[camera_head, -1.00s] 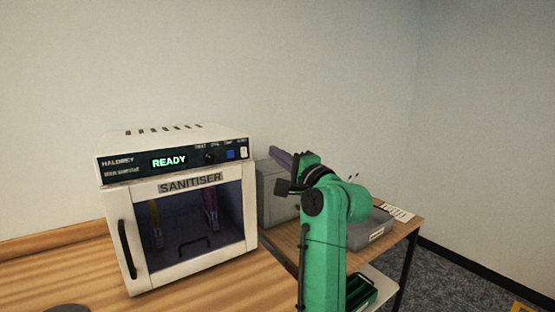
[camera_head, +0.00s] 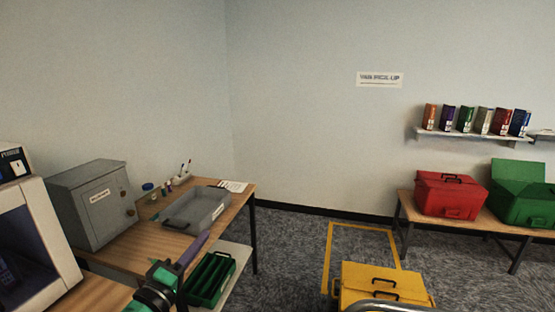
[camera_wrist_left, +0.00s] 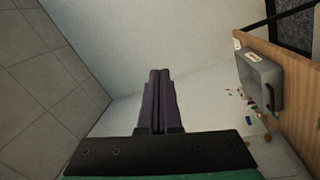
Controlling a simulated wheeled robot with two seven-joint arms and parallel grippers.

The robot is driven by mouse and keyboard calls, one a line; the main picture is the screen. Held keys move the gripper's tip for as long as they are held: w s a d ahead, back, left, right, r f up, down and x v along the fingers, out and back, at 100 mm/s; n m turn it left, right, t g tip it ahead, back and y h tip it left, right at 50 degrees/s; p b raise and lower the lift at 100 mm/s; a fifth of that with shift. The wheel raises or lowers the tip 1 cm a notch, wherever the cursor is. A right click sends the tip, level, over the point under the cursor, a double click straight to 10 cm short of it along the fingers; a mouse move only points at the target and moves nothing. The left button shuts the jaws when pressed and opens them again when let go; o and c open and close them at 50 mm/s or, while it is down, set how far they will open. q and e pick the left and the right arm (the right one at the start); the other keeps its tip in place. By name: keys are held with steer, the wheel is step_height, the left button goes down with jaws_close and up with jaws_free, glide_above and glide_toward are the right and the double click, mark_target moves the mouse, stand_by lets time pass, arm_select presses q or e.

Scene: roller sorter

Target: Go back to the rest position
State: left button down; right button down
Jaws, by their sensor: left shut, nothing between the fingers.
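My left gripper (camera_head: 195,248) is at the bottom of the head view, in front of the wooden table with the grey tray. Its purple fingers point up and to the right. In the left wrist view the two fingers (camera_wrist_left: 158,90) lie side by side, shut, with nothing between them. They stand out against the pale wall, apart from any object. My right gripper is not in view.
The sanitiser (camera_head: 30,240) is cut off at the left edge. A grey cabinet (camera_head: 95,205) and a grey tray (camera_head: 197,208) sit on the wooden table, with a green tray (camera_head: 210,279) below. A yellow case (camera_head: 380,287) stands on the carpet; red (camera_head: 450,195) and green (camera_head: 522,195) cases are on a bench.

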arm_select(q)
steer(key=s+f+m+g+y, duration=0.1)
steer(key=s+f+m+g, duration=0.35)
steer(key=f, duration=0.45)
steer(key=s+f+m+g+y, duration=0.25)
steer(key=s+f+g, duration=0.2)
steer(key=f, duration=0.45)
steer(key=s+a+f+m+g+y, duration=0.1)
steer(key=s+a+f+m+g, duration=0.2)
steer(key=s, duration=0.4)
steer(key=s+a+f+m+g+y, duration=0.2)
steer(key=s+f+g, duration=0.1)
steer(key=s+f, duration=0.3)
steer(key=s+f+g, duration=0.1)
steer(key=s+f, duration=0.1)
steer(key=f, duration=1)
steer(key=s+f, duration=0.2)
steer(key=f, duration=0.9)
steer(key=s+a+f, duration=0.1)
steer(key=s+f, duration=0.6)
steer(key=s, duration=0.1)
steer(key=s+a+f+g, duration=0.1)
steer(key=s+a+f, duration=0.1)
steer(key=s+f, duration=0.5)
steer(key=shift+s+a+g, duration=0.25)
steer(key=shift+s+g, duration=0.05)
steer(key=shift+s, duration=0.5)
